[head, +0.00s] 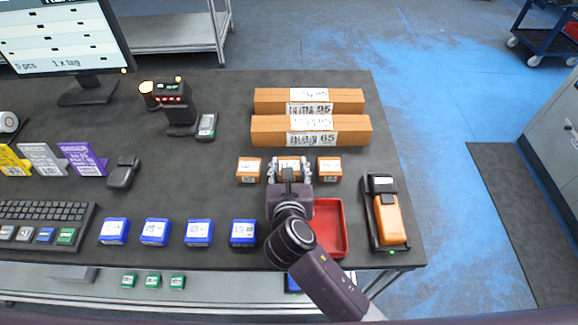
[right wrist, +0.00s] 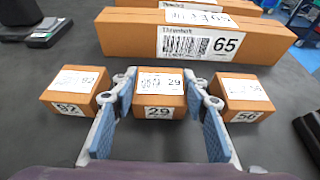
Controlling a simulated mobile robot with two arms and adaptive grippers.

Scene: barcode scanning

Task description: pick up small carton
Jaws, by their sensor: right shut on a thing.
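Three small orange-brown cartons stand in a row on the dark table. The middle small carton (right wrist: 160,92), labelled 29, is between the two blue-padded fingers of my right gripper (right wrist: 160,125), which is shut on it. In the head view that carton (head: 289,165) is partly hidden by the right gripper (head: 289,171). The left small carton (head: 249,170), labelled 92, and the right small carton (head: 329,169), labelled 56, stand just outside the fingers. Whether the middle carton touches the table is hard to tell. My left gripper is not seen.
Two long cartons (head: 311,130) lie behind the row. A red tray (head: 331,228) is partly under my right arm. An orange handheld device (head: 388,218) lies at right. Several blue boxes (head: 199,232) stand at front left, with a scanner (head: 177,103) and monitor (head: 62,38) behind.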

